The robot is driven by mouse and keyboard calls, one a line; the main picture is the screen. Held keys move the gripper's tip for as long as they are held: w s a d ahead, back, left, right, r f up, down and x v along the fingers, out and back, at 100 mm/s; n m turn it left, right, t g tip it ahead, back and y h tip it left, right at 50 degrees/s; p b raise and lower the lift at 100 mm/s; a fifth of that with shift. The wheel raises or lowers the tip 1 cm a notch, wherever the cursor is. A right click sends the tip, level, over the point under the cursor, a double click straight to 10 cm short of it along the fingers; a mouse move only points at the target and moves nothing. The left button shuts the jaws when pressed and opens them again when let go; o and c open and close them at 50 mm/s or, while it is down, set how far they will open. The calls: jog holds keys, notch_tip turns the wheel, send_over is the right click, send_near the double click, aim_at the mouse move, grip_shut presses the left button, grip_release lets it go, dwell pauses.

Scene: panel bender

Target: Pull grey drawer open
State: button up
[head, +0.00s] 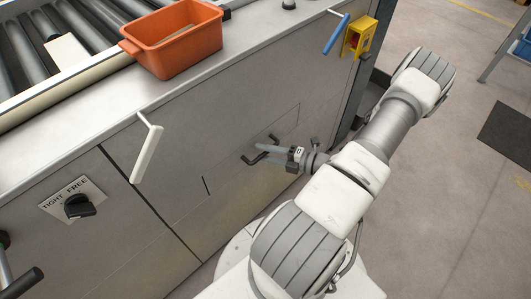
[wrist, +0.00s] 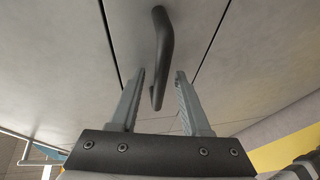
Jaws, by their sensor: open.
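The grey drawer (head: 283,124) is a flat panel in the front of the grey machine, outlined by thin seams, and looks flush with it. Its black bar handle (head: 250,160) is partly covered by my gripper (head: 264,153) in the head view. In the wrist view, the drawer front (wrist: 130,30) fills the upper middle and the handle (wrist: 163,50) runs down between the two fingers of my gripper (wrist: 160,74). The fingers are apart, with a gap on each side of the handle. Exact depth between fingertips and handle is hard to tell.
An orange bin (head: 175,45) stands on the machine top beside rollers. A white lever (head: 147,150), a black rotary knob (head: 79,206) and a yellow box (head: 358,37) with a blue-handled lever (head: 337,33) are on the machine. The floor at right is mostly clear.

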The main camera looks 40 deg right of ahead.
grip_shut()
dwell(1.4)
